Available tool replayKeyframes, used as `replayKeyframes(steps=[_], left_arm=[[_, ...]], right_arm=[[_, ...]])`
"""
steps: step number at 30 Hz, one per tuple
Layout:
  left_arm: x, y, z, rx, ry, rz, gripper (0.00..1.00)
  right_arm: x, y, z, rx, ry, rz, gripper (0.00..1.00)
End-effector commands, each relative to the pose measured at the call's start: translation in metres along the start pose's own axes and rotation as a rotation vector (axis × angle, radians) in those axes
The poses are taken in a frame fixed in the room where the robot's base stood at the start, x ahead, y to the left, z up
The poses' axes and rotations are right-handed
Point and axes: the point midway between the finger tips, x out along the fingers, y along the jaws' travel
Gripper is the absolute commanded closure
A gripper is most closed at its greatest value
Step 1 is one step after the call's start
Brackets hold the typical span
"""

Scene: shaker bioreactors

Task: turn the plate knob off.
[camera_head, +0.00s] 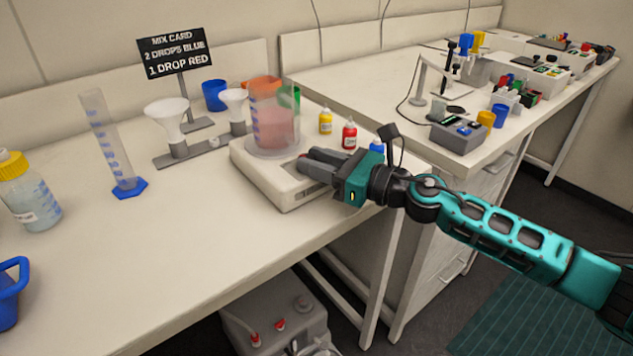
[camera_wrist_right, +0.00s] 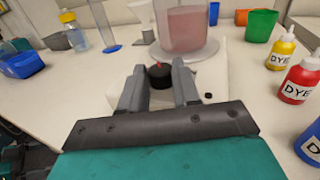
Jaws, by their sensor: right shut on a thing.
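The white stirring plate (camera_head: 288,190) stands on the bench and bears a beaker (camera_head: 276,120) of pink liquid. In the right wrist view the plate's black knob (camera_wrist_right: 161,76) with a red mark sits between the fingers of my right gripper (camera_wrist_right: 159,78). My right gripper (camera_head: 313,167) reaches in from the right over the plate's front and is shut on the knob. The beaker also shows in the right wrist view (camera_wrist_right: 184,28), just behind the knob.
Yellow (camera_head: 326,121), red (camera_head: 349,135) and blue (camera_head: 377,146) dye bottles stand close to the right of the plate. A funnel stand (camera_head: 176,158) and a graduated cylinder (camera_head: 112,145) are to the left.

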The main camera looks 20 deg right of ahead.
Motion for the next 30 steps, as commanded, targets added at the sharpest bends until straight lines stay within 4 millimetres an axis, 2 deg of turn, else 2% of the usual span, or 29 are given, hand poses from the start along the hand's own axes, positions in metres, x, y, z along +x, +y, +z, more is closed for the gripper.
replayKeyframes(steps=[1, 3, 12, 18, 30], left_arm=[[0.01, 0.005, 0.001, -0.001, 0.019, 0.014, 0.0], [0.015, 0.009, 0.002, -0.005, 0.022, 0.024, 0.0], [0.03, 0.022, 0.009, -0.013, 0.028, 0.058, 0.0], [0.036, 0.021, 0.017, -0.013, 0.026, 0.057, 0.0], [0.036, 0.021, 0.018, -0.013, 0.027, 0.056, 0.0]], right_arm=[[0.0, -0.002, -0.008, -0.006, -0.005, 0.03, 0.99], [0.001, -0.003, -0.007, -0.007, -0.007, 0.075, 0.99], [0.001, -0.006, -0.004, -0.003, -0.01, 0.217, 0.99], [0.001, -0.006, -0.001, -0.002, -0.011, 0.261, 0.99], [0.002, -0.006, 0.001, -0.001, -0.011, 0.274, 0.99]])
